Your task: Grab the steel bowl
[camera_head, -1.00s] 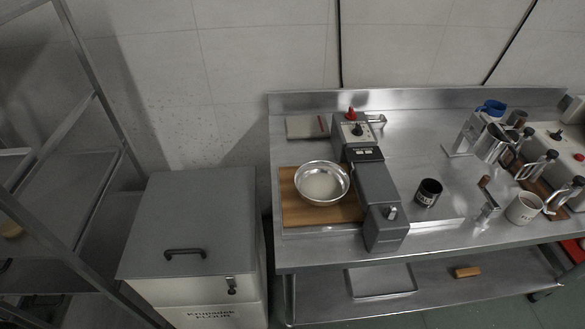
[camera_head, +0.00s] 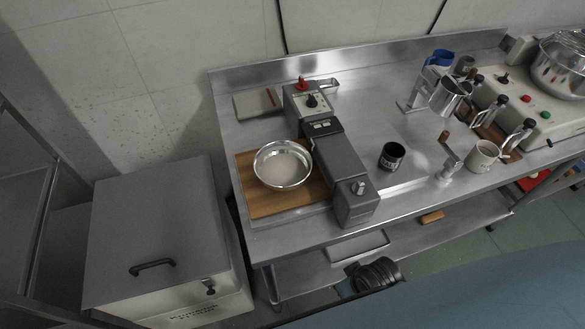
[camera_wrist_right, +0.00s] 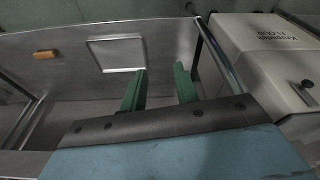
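The steel bowl (camera_head: 283,165) stands upright on a wooden board (camera_head: 262,203) at the left end of the steel counter in the head view. It is shiny and round, with something pale in its bottom. No gripper touches it. My right gripper (camera_wrist_right: 160,72) shows two green fingers, apart and with nothing between them, in the right wrist view. The bowl is not in that wrist view. My left gripper is out of view.
A grey machine (camera_head: 335,165) with a dial stands close on the bowl's right. A dark cup (camera_head: 392,155), a steel pitcher (camera_head: 449,97) and a white mug (camera_head: 484,157) are further right. A lidded flour bin (camera_head: 150,230) stands left of the counter. A tray (camera_wrist_right: 117,52) lies on the lower shelf.

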